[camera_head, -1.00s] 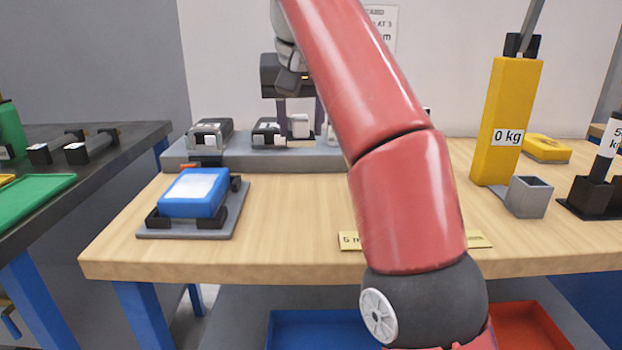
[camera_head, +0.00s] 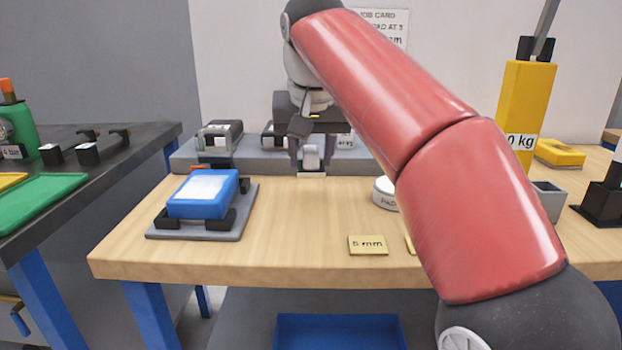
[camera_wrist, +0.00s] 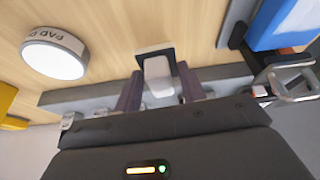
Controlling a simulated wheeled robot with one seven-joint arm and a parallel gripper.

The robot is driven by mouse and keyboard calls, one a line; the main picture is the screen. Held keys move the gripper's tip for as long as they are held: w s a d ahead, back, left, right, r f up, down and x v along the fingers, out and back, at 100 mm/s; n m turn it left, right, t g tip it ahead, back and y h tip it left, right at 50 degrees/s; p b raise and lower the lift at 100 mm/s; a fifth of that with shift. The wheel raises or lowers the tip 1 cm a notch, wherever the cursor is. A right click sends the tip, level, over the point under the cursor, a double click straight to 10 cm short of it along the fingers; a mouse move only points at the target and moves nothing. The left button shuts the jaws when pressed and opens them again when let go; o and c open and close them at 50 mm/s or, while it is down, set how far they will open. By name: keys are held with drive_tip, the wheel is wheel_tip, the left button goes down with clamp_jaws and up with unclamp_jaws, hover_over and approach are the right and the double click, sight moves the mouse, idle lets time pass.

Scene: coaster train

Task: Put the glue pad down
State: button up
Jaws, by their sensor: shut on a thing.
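My gripper (camera_head: 311,160) points down near the back of the wooden table, just in front of the long grey rack. It is shut on a small pale block, which I take to be the glue pad (camera_head: 311,157). In the wrist view the pad (camera_wrist: 157,69) sits between the two dark fingers of my gripper (camera_wrist: 160,78), with a dark edge around its far end. The pad is low over the table; I cannot tell whether it touches. A round white dish marked "PAD" (camera_head: 384,190) stands to the right, partly behind my arm; it also shows in the wrist view (camera_wrist: 53,59).
A blue box (camera_head: 203,207) sits on a grey base at the left. The rack (camera_head: 262,158) carries black devices. A "5 mm" tag (camera_head: 368,245) lies near the front edge. A yellow post (camera_head: 524,105) stands at the right. The middle of the table is clear.

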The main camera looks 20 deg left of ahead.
sight(311, 170)
wheel_tip(311, 170, down, 3)
drive_tip(key=shift+f+b, duration=0.1)
drive_tip(key=shift+b, duration=0.8)
drive_tip(key=shift+f, duration=0.7)
drive_tip(key=o, duration=1.2)
drive_tip(key=shift+f, duration=0.1)
drive_tip(key=shift+f+b, duration=0.2)
drive_tip(key=shift+b, duration=0.25)
drive_tip(key=v, duration=0.2)
drive_tip(key=p+v, duration=0.1)
drive_tip(key=v, duration=0.2)
drive_tip(key=p+v, duration=0.1)
drive_tip(key=v, duration=0.2)
drive_tip(key=shift+s+d+f, duration=0.1)
drive_tip(key=shift+s, duration=0.25)
